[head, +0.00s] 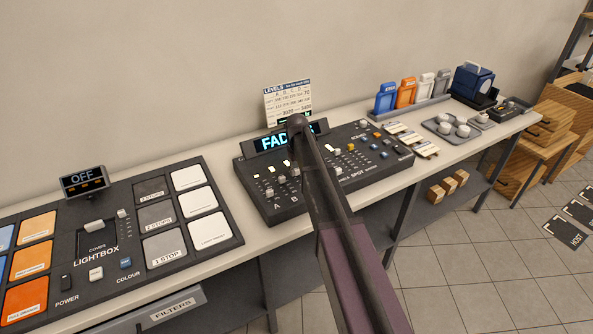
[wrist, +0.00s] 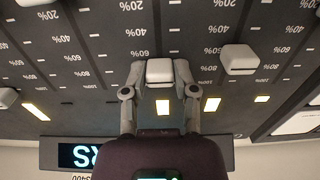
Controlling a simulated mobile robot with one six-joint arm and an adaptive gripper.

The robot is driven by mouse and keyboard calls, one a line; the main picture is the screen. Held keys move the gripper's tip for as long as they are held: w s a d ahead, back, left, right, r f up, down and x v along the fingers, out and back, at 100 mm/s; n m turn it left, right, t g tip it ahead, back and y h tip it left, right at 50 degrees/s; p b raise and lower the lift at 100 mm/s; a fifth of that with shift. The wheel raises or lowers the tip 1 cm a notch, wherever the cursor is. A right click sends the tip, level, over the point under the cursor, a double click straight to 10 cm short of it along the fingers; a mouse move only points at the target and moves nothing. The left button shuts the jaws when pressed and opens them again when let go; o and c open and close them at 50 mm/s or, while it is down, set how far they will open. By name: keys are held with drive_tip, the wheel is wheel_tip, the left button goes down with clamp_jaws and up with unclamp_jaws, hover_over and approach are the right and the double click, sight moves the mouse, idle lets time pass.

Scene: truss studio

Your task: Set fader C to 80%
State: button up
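In the wrist view, which is upside down, my gripper (wrist: 160,72) has one finger on each side of a white fader cap (wrist: 160,71); the fingertips appear to touch its sides. The cap appears level with the 80% marks beside it. I cannot read which letter belongs to this fader. In the head view, my arm hides the gripper and the middle of the fader console (head: 290,205); letters A and B show to the left of the arm.
Other fader caps (wrist: 238,59) stand close to my fingers. The console display (wrist: 92,155) and a levels card (head: 288,100) are behind. A lightbox panel (head: 98,240) lies to the left, and a tray with white knobs (head: 458,128) to the right.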

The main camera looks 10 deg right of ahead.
clamp_jaws()
drive_tip(key=shift+w+a, duration=0.15)
drive_tip(key=shift+w, duration=0.25)
drive_tip(key=o, duration=0.8)
unclamp_jaws()
drive_tip(key=shift+c, duration=0.2)
drive_tip(key=shift+r, duration=0.1)
